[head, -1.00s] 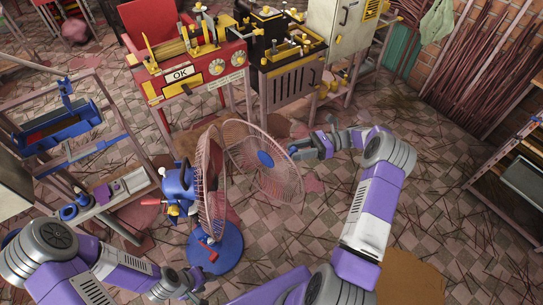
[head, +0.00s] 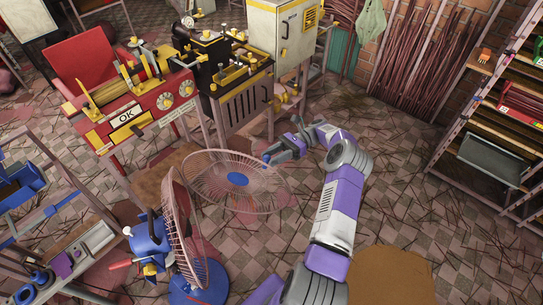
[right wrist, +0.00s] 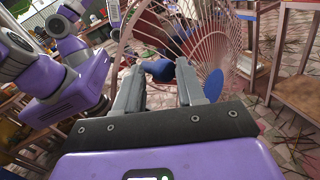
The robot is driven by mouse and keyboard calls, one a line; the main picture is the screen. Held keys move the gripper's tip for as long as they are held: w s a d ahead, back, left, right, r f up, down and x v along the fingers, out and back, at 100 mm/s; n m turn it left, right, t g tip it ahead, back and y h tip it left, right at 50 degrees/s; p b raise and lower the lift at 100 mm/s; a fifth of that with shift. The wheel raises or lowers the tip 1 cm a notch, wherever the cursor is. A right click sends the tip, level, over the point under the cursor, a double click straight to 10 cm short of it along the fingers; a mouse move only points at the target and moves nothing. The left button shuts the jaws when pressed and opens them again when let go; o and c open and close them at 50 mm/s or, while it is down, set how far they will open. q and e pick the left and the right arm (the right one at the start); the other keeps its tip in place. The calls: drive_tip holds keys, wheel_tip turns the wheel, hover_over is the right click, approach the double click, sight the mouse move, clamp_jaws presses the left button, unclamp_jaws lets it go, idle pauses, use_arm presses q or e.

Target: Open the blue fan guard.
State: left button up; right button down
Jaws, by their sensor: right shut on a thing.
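The blue fan (head: 188,262) stands on the floor on a round blue base. Its rear wire cage (head: 183,235) is upright. The front fan guard (head: 225,197), a pale pink wire disc with a blue centre, stands swung out to the right, wide apart from the cage except near its left edge. My right gripper (head: 272,157) is shut on the guard's far right rim. In the right wrist view, my fingers (right wrist: 160,82) point toward the fan, with the guard's wires and blue centre (right wrist: 213,85) just to the right. My left gripper is not in view.
A red machine (head: 128,115) with an OK panel and a black machine (head: 238,100) stand behind the guard. A low table (head: 75,265) is at left, a shelf rack (head: 490,160) at right. The tiled floor on the right is mostly clear, with scattered sticks.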

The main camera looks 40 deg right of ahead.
drive_tip(key=shift+w, duration=0.1)
idle(0.7)
drive_tip(key=c, duration=0.9)
unclamp_jaws()
wheel_tip(320, 180, up, 10)
drive_tip(key=p, duration=0.2)
drive_tip(key=shift+p, duration=0.4)
